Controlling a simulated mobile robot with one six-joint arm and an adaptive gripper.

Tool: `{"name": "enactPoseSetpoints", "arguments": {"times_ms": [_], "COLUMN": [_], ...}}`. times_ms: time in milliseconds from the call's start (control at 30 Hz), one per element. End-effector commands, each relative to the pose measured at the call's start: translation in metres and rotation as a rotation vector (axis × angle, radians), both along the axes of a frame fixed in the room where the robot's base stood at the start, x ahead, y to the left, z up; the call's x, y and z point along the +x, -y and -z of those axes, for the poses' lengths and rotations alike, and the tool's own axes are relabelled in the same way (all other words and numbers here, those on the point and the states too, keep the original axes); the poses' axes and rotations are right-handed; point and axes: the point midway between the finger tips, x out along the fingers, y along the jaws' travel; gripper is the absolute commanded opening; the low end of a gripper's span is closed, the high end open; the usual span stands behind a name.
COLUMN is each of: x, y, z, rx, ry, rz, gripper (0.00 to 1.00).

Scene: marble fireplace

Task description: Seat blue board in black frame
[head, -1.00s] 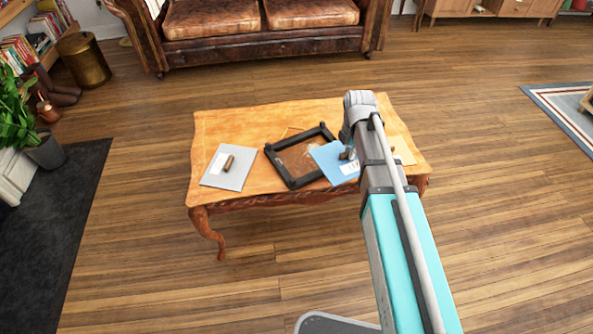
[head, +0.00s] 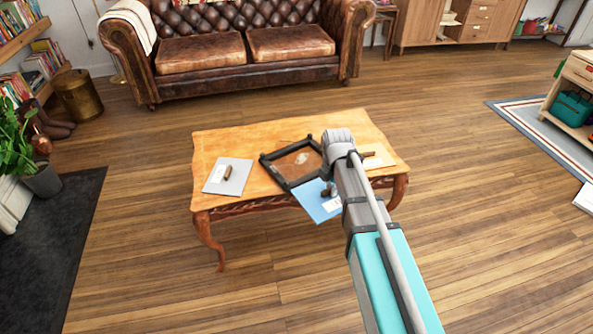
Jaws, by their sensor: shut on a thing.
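The blue board (head: 313,204) has a white label and shows at the front edge of the wooden table, partly hidden by my arm. My gripper (head: 327,190) is shut on the blue board; the fingers are small and partly hidden behind my wrist. The black frame (head: 273,170) lies on the table just behind the board, its open middle showing brown wood. Whether the board touches the table or the frame I cannot tell.
A grey board (head: 229,177) with a brown handle lies on the table (head: 220,148) at the left. A pale yellow board (head: 377,157) lies at the right, partly behind my arm. A leather sofa (head: 240,62) stands behind. The floor around the table is clear.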

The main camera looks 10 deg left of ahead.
Motion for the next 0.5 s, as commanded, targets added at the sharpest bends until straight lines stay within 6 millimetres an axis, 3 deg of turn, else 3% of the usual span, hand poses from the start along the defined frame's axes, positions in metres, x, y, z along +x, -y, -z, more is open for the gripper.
{"name": "enactPoseSetpoints", "arguments": {"times_ms": [500], "x": [-0.0021], "y": [-0.007], "z": [-0.0001], "rx": [0.0], "ry": [0.0], "rz": [-0.01], "gripper": [0.0]}}
